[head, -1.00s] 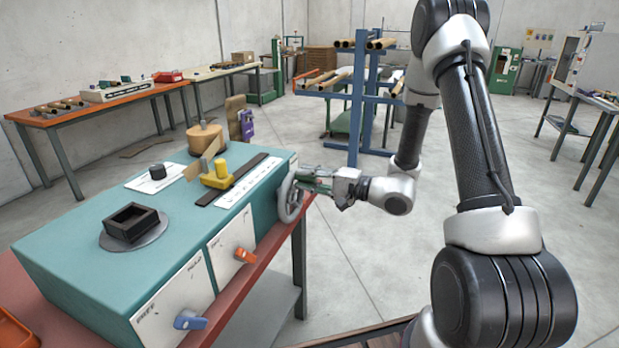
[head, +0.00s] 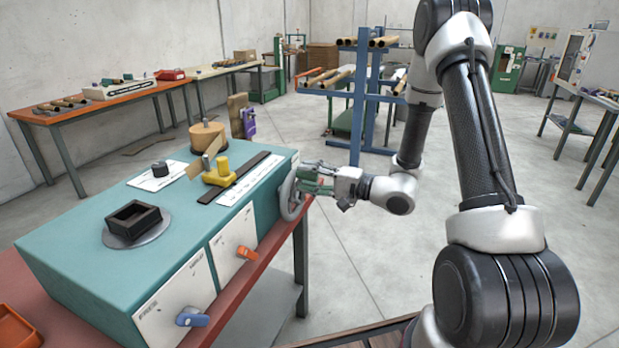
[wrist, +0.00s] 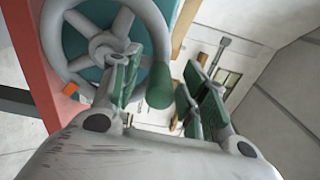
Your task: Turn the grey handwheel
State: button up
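The grey handwheel (head: 291,195) is mounted on the right-hand end of the teal machine box. In the wrist view the spoked wheel (wrist: 103,44) fills the upper left, with a green handle (wrist: 159,86) on its rim. My gripper (head: 309,178) is beside the wheel. In the wrist view my gripper (wrist: 163,74) is open, with one green-padded finger on each side of the handle. The left finger overlaps the wheel's rim and spokes in the picture. A gap shows between the handle and the right finger; contact on the left cannot be told.
The teal box (head: 100,245) carries a yellow clamp (head: 220,172), a black square block (head: 133,219), an orange knob (head: 246,253) and a blue knob (head: 192,317). A blue rack (head: 358,100) with tubes stands behind my arm. Clear floor lies right of the machine.

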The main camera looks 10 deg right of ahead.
jog(key=v, duration=1.2)
